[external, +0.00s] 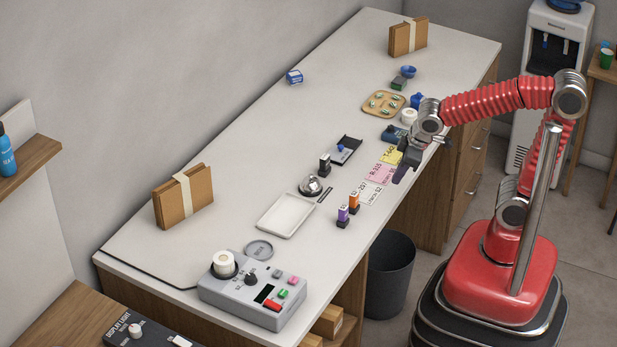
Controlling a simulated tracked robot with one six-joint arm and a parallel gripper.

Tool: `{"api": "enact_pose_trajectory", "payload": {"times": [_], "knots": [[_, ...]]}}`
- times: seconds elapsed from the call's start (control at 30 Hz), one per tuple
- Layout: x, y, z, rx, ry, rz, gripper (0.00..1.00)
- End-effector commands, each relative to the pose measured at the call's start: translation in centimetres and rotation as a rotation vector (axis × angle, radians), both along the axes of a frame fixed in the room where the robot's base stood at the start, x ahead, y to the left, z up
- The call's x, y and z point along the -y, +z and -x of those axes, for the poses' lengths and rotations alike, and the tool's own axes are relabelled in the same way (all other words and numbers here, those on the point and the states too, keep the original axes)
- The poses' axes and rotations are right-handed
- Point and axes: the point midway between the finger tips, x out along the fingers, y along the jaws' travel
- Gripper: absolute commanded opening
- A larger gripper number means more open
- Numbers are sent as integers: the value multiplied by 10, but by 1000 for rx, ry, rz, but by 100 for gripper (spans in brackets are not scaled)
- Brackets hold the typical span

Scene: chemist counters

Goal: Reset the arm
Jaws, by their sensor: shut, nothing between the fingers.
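My gripper (406,165) is at the end of my red arm (497,101), over the right edge of the white counter (240,160). Its fingers point down and to the left, and it holds nothing. It is beside the yellow card (389,155) and the pink card (379,174); I cannot tell its exact height above the counter. My arm rises from its red base at the right, bends at the top and reaches left.
A bell (311,186), white tray (287,214) and grey device (253,292) stand nearer. A dark bin (389,275) stands below the counter.

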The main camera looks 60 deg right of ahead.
Motion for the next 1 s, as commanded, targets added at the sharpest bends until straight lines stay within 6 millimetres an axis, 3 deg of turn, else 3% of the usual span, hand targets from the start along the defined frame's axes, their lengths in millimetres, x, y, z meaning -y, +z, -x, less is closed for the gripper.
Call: {"api": "enact_pose_trajectory", "payload": {"times": [0.2, 0.37, 0.7, 1.0], "knots": [[12, 17, 48, -31, -100, -80, 0], [18, 31, 70, -1, -162, -138, 0], [40, 67, 82, 148, -243, -174, 0], [43, 68, 82, 152, -253, -173, 0]]}}
